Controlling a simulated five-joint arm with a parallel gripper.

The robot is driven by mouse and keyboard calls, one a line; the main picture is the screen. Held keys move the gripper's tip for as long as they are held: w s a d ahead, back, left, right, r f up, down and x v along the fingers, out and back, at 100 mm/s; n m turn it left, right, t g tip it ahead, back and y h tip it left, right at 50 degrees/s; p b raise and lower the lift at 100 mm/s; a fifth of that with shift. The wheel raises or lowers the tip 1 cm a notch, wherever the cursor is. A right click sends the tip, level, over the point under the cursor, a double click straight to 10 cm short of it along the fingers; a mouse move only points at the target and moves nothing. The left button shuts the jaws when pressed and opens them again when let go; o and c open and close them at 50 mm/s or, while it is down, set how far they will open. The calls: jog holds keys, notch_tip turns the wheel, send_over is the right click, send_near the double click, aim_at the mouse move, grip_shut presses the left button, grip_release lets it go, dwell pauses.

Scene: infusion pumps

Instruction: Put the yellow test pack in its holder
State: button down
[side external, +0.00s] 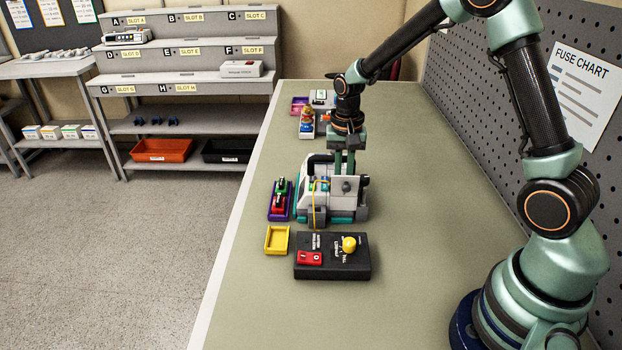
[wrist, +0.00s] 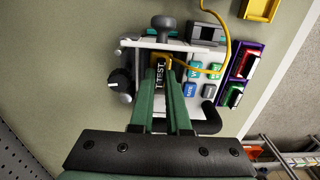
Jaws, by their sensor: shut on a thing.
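The test pack (wrist: 161,72), dark with yellow edging and a TEST label, sits at the bay of the grey-and-teal infusion pump (side external: 311,218). My gripper (wrist: 163,80) is shut on it, with one green finger on each side. Whether the pack is fully inside the bay or partly raised, I cannot tell. In the side view my gripper (side external: 344,168) reaches down into the pump from above, and the pump hides the pack. The empty yellow tray-like holder (side external: 277,240) lies in front of the pump; it also shows in the wrist view (wrist: 258,8).
A yellow lead (wrist: 228,40) loops from the pump. A black box (side external: 335,266) with a red switch and yellow knob stands beside the yellow holder. A purple tray (side external: 279,200) with red and green packs lies left of the pump. The bench's right side is clear.

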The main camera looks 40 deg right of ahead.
jog(key=shift+r, duration=2.35)
jog(key=shift+r, duration=0.1)
jog(key=shift+r, duration=0.35)
notch_tip(320, 180, up, 10)
jog(key=w+a, duration=0.2)
jog(key=a, duration=1.6)
jog(key=shift+w+d+f, duration=0.1)
jog(key=shift+w+f, duration=0.05)
jog(key=shift+f, duration=8.6)
jog(key=shift+f, duration=0.85)
